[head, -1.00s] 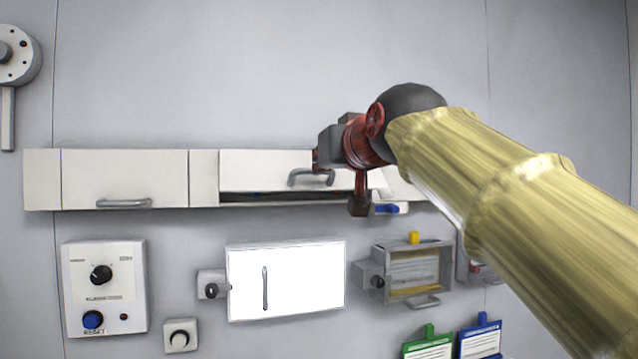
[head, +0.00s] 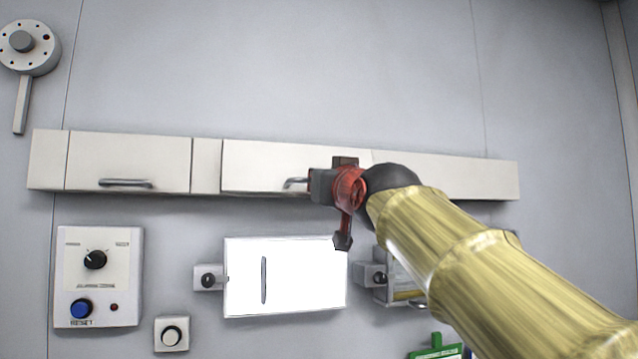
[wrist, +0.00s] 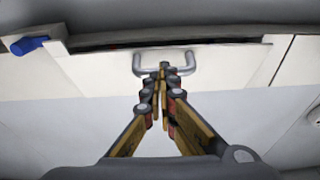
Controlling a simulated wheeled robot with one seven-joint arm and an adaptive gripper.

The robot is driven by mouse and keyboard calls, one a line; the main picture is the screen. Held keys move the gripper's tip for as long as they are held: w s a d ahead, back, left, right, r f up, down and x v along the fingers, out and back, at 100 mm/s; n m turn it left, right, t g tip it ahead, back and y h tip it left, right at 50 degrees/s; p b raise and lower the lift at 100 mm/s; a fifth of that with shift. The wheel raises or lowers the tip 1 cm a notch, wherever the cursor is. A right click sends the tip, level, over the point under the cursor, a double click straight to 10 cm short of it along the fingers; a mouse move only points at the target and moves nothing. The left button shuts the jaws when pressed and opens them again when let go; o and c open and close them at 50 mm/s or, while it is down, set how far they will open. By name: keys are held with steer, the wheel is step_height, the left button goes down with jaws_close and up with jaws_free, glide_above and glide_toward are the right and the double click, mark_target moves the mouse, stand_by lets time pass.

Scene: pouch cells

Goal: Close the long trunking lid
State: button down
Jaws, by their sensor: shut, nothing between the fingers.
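The long trunking lid (head: 255,167) is a white panel with a grey bar handle (head: 294,183), in the middle of the wall trunking. In the head view it looks close to level with the trunking front, and no dark gap shows under it. In the wrist view the lid (wrist: 215,62) still has a thin dark gap along its upper edge in the picture. My gripper (wrist: 163,68) is shut and empty, its fingertips at the middle of the handle (wrist: 138,64). I cannot tell whether they touch it. In the head view my wrist hides the lid's right part.
A shorter lid with a handle (head: 125,183) is on the left of the trunking (head: 48,160). Below are a control box (head: 120,270), a white door panel (head: 300,280) and a box partly behind my arm. A blue piece (wrist: 28,45) shows in the wrist view.

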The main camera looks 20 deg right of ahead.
steer(key=shift+w+f+b, duration=0.3)
steer(key=shift+w+f, duration=0.35)
steer(key=shift+w, duration=0.1)
